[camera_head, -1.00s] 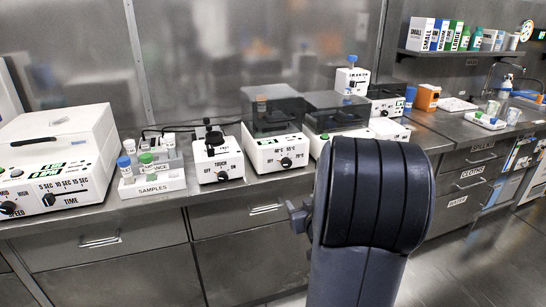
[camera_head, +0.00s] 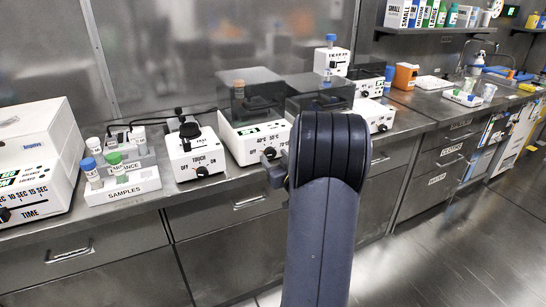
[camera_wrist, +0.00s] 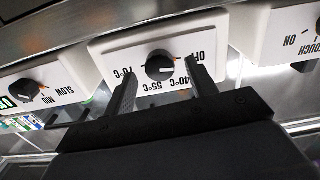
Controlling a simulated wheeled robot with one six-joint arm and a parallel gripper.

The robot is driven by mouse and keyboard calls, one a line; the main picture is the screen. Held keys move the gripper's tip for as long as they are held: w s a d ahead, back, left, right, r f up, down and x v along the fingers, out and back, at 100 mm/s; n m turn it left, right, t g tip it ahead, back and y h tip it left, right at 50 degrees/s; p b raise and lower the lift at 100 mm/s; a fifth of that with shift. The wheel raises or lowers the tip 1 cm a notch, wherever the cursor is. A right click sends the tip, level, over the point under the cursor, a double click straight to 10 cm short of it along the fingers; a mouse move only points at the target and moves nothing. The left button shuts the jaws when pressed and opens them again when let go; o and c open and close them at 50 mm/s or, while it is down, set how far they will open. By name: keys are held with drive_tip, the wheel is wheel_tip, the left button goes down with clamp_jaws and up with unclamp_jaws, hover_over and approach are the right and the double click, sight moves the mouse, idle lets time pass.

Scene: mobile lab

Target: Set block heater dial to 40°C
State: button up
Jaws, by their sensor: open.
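The block heater (camera_head: 249,140) is a white box with a dark clear lid on the bench; its front carries OFF, 40°C, 55°C and 70°C marks. In the wrist view its panel (camera_wrist: 110,56) appears upside down, with the black dial (camera_wrist: 160,66) in the middle. A pale line on the dial points right, on the OFF and 40°C side; its exact setting is unclear. My gripper (camera_wrist: 160,77) is open, its two dark fingers on either side of the dial. Whether they touch it cannot be told. In the head view my arm hides much of the gripper.
A device marked TOUCH (camera_head: 195,157) stands left of the heater, with a SAMPLES rack (camera_head: 123,186) further left. Another white device with a SLOW/MID dial (camera_wrist: 27,91) sits on the heater's other side. The floor before the drawers is open at right.

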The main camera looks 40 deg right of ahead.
drive_tip(key=shift+x, duration=0.95)
drive_tip(key=shift+s, duration=0.1)
drive_tip(key=shift+c, duration=0.2)
drive_tip(key=c, duration=0.9)
drive_tip(key=shift+c, duration=0.2)
drive_tip(key=shift+m, duration=0.4)
drive_tip(key=m+p, duration=0.2)
drive_tip(key=m, duration=0.2)
drive_tip(key=shift+r+m+p, duration=0.1)
drive_tip(key=shift+m+p, duration=1.35)
drive_tip(key=shift+m, duration=1.55)
